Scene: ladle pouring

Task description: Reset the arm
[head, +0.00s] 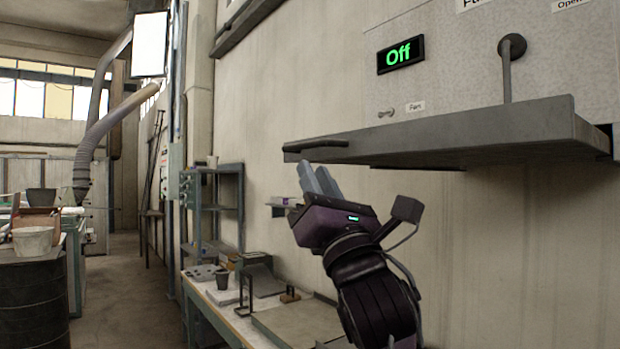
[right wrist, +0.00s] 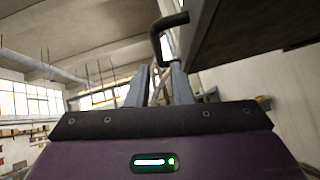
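My right gripper (head: 318,180) is raised in front of the wall, with its two grey fingers pointing up and to the left. In the right wrist view, the fingers (right wrist: 158,76) stand apart with a gap between them and nothing held. A dark bar handle (head: 316,146) sticks out at the left end of the grey panel (head: 460,135). It lies just above the fingertips in the head view. In the right wrist view the handle (right wrist: 168,34) curves above the fingers; I cannot tell whether they touch. My left gripper is not in view.
A control box with a green "Off" display (head: 401,55) and a lever (head: 508,68) stands above the panel. A barrel (head: 34,302) bearing a pale pot (head: 33,241) stands at left. The aisle (head: 125,290) is clear.

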